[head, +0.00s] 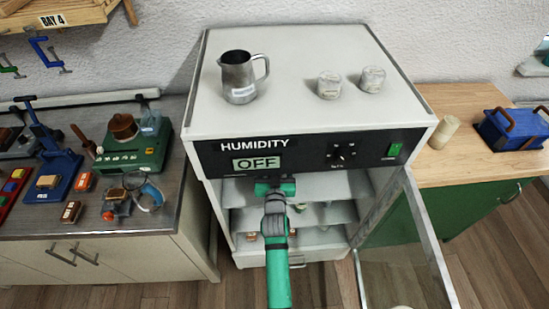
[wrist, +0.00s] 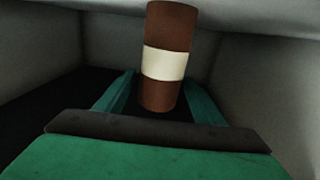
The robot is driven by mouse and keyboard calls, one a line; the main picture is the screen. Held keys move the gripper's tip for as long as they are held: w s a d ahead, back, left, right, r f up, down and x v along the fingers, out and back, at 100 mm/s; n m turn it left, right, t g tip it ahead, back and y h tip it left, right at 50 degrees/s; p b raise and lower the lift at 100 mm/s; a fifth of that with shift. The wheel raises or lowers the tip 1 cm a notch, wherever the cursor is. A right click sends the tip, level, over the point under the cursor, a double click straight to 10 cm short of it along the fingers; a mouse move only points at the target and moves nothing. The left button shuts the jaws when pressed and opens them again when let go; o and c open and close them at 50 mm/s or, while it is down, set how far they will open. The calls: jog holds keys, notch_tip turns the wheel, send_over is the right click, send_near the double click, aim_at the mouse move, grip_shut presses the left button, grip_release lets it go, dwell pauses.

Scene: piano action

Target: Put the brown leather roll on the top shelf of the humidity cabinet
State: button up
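The brown leather roll (wrist: 165,92) shows in the wrist view as an upright brown cylinder with a cream band. It is between the two green fingers of my gripper (wrist: 160,84), which close in on its sides near their tips. In the head view my gripper (head: 275,187) reaches into the upper compartment of the humidity cabinet (head: 205,120), under the front panel. The roll is hidden there. The top shelf (head: 325,190) is partly visible beside my gripper. The cabinet's glass door (head: 405,255) stands open to the right.
A metal jug (head: 238,78) and two small jars (head: 329,85) stand on the cabinet top. Small items lie on lower shelves. Left is a bench (head: 185,205) with tools; right is a wooden counter (head: 470,160) with a blue box (head: 510,130) and a beige cylinder (head: 445,132).

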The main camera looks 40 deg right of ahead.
jog(key=v, duration=1.2)
jog(key=shift+r, duration=0.15)
jog(key=s+a+f+n+t+y, duration=0.1)
jog(key=s+a+f+n+y, duration=0.15)
jog(key=s+a, duration=0.55)
jog(key=s+a+f+n+y, duration=0.1)
jog(key=s+a+f+y, duration=0.2)
jog(key=a, duration=0.9)
jog(key=s+a+r+n+y, duration=0.2)
jog(key=s+a, duration=0.3)
jog(key=s, duration=0.3)
jog(key=s+a+r+n+y, duration=0.1)
jog(key=s+a+r+y, duration=0.2)
jog(key=s, duration=0.6)
jog(key=shift+a+r+n, duration=0.35)
jog(key=shift+a+r, duration=0.25)
jog(key=shift+a, duration=0.5)
jog(key=shift+c, duration=0.2)
